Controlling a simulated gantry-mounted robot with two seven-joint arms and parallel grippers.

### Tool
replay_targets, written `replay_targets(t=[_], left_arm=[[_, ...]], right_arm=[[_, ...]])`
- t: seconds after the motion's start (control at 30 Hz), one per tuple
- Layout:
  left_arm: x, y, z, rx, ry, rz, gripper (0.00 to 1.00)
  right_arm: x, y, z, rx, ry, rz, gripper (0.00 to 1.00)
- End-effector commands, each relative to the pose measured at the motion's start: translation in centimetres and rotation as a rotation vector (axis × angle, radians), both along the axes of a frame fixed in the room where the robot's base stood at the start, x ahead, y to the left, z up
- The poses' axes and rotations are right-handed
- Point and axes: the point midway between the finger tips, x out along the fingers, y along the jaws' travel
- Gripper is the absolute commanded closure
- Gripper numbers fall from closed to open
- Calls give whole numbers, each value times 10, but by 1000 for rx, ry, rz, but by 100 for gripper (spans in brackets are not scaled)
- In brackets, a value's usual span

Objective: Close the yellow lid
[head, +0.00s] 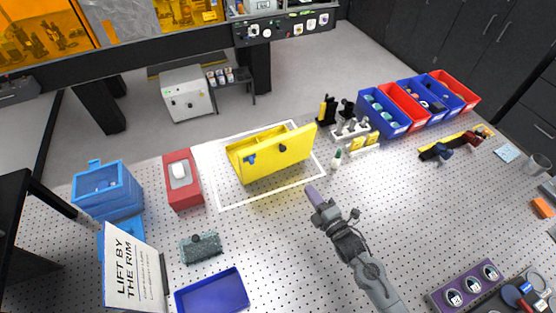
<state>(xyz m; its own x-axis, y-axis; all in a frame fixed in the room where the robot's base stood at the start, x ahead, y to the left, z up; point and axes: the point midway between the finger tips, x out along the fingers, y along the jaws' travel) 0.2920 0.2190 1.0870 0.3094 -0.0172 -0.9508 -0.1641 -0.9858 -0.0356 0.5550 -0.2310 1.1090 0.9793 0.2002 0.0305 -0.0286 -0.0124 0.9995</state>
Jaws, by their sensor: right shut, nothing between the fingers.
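A yellow box (268,172) sits inside a white outlined rectangle at the middle of the perforated bench. Its yellow lid (296,147) appears to stand open as a tilted panel facing me, with a dark round knob and a blue part on the front. A strip of the box's inside or back edge shows behind this panel. My right gripper (312,194) is shut and empty, in front of the box and a little to its right, apart from it. My left gripper is not in view.
A small white-and-green bottle (336,160) stands right of the box. A red block (183,180) with a white top is to its left. Blue and red bins (384,115) stand at the back right. A blue tray (212,293) lies front left.

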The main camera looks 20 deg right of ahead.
Motion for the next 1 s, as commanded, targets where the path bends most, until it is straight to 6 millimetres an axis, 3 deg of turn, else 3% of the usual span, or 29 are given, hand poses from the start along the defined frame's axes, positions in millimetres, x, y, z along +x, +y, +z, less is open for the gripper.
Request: replay_targets(t=[0.1,0.37,0.8,1.0], left_arm=[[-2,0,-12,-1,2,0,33],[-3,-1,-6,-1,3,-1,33],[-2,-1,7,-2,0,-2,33],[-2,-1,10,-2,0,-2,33]], right_arm=[[12,-1,4,-2,-30,1,100],[36,3,13,0,-41,-1,100],[114,20,18,2,-38,1,100],[137,25,19,2,-37,1,100]])
